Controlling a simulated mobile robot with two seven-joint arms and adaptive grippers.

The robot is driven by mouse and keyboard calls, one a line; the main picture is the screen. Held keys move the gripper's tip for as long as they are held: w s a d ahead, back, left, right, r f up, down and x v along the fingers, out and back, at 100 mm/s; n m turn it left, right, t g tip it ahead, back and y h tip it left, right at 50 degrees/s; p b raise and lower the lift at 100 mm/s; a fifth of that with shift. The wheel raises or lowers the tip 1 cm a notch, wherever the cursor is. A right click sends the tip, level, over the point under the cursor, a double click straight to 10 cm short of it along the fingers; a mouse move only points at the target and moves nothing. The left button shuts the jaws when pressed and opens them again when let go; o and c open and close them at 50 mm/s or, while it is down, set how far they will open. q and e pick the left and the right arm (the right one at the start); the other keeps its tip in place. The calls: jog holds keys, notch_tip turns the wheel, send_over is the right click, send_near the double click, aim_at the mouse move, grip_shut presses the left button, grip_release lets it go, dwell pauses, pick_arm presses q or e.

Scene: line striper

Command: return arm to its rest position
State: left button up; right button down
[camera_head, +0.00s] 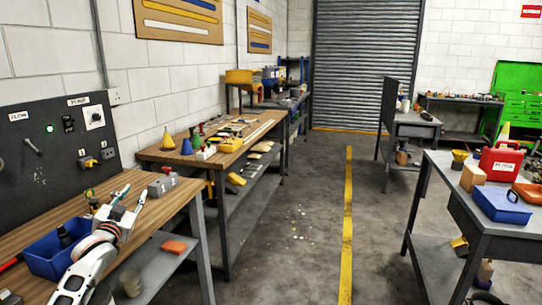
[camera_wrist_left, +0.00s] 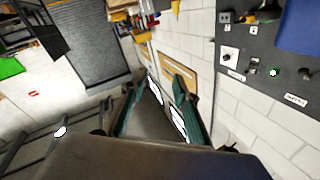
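My left arm (camera_head: 88,270) comes in from the lower left in the head view, over the near wooden bench (camera_head: 150,205). My left gripper (camera_head: 130,197) is above this bench, just right of a blue bin (camera_head: 42,262). Its two fingers stand apart with nothing visible between them. In the left wrist view, the gripper (camera_wrist_left: 167,82) also shows its fingers apart, with wall and a brown board seen through the gap. My right arm and right gripper are in neither view.
A dark control panel (camera_head: 35,165) with a green light stands behind the near bench. A second bench (camera_head: 172,153) holds cones and small parts. A right-hand table (camera_head: 462,203) carries a red can (camera_head: 500,161).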

pick_arm(q)
jog(key=s+d+f+m+g+h, duration=0.1)
jog(key=s+d+f, duration=0.4)
jog(key=f, duration=0.4)
jog(key=s+d+f+g+h+b, duration=0.1)
jog(key=s+d+f+g, duration=0.15)
jog(key=s+f, duration=0.6)
jog(key=s+d+f+m+g, duration=0.1)
jog(key=s+d+f, duration=0.3)
jog(key=f, duration=0.7)
jog(key=s+d+f+g, duration=0.1)
jog(key=s+d+f, duration=0.3)
jog(key=s, duration=0.6)
jog(key=s+d+f+n+g+h+b, duration=0.1)
jog(key=s+d+f, duration=0.3)
jog(key=s, duration=0.6)
jog(key=s+d+f+g+h, duration=0.1)
jog(key=s+d+f, duration=0.3)
jog(key=s, duration=0.6)
jog(key=shift+s+f+g+b, duration=0.35)
jog(key=shift+f+g, duration=0.1)
jog(key=shift+f, duration=0.1)
jog(key=shift+n, duration=0.3)
